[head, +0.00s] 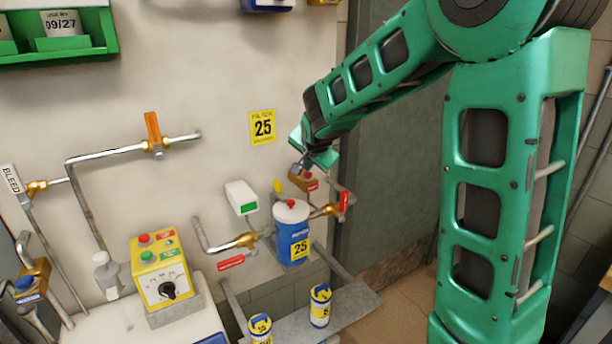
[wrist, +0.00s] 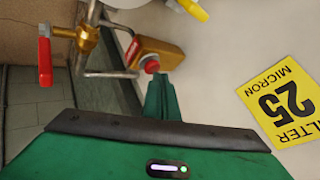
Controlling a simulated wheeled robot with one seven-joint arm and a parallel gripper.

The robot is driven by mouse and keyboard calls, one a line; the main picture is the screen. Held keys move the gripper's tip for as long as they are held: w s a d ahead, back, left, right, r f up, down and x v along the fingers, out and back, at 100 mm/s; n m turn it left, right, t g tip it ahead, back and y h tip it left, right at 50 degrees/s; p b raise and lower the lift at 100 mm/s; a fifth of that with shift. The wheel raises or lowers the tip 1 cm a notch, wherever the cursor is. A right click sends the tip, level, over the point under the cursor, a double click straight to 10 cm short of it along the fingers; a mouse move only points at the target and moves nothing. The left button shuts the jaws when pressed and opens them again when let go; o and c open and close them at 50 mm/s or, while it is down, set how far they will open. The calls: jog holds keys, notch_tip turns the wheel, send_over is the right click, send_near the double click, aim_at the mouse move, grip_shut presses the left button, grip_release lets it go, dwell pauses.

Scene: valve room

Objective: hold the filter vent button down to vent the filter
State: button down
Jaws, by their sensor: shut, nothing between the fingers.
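A small brass-coloured box (head: 300,182) with a red button on top is fixed by the wall above the blue filter housing (head: 291,247). Its red label is too small to read. In the wrist view the box (wrist: 160,54) and its red button (wrist: 152,65) show just beyond my fingertips. My gripper (head: 297,168) is shut and empty, right above the box in the head view; its closed green fingers (wrist: 159,84) point toward the button. I cannot tell whether they touch it. The filter's white lid carries another red knob (head: 291,203).
A brass valve with a red handle (head: 345,201) sits right of the filter; it also shows in the wrist view (wrist: 45,62). A white box with a green patch (head: 241,197) is left. Yellow-and-blue canisters (head: 320,306) stand on the shelf below. A yellow control box (head: 160,270) stands lower left.

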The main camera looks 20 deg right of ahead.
aim_at(308, 175)
jog(key=shift+f, duration=0.45)
dwell(2.5)
jog(key=shift+r, duration=1)
jog(key=shift+r, duration=2.55)
